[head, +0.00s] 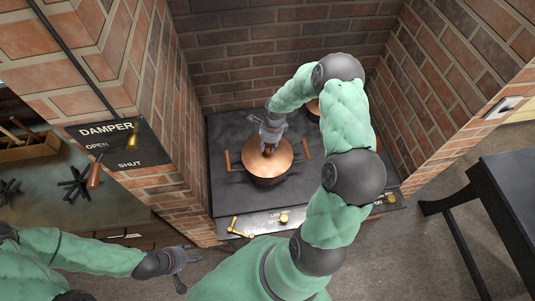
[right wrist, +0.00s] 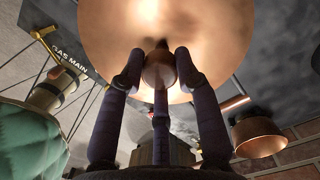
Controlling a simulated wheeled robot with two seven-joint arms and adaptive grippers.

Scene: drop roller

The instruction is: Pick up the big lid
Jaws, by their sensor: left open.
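My right gripper (head: 268,148) reaches down onto the lid from above. In the right wrist view its fingers (right wrist: 160,68) close around the lid's knob and appear to touch its sides; the lid (right wrist: 225,30) fills the top of that view. My left gripper (head: 186,263) is open and empty, low and left of the stove front.
A second copper vessel (head: 313,106) stands at the back, partly hidden by my right arm. Brick walls (head: 180,110) enclose the stove on both sides. A damper sign (head: 110,140) with a lever is at left, a dark table (head: 505,185) at right.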

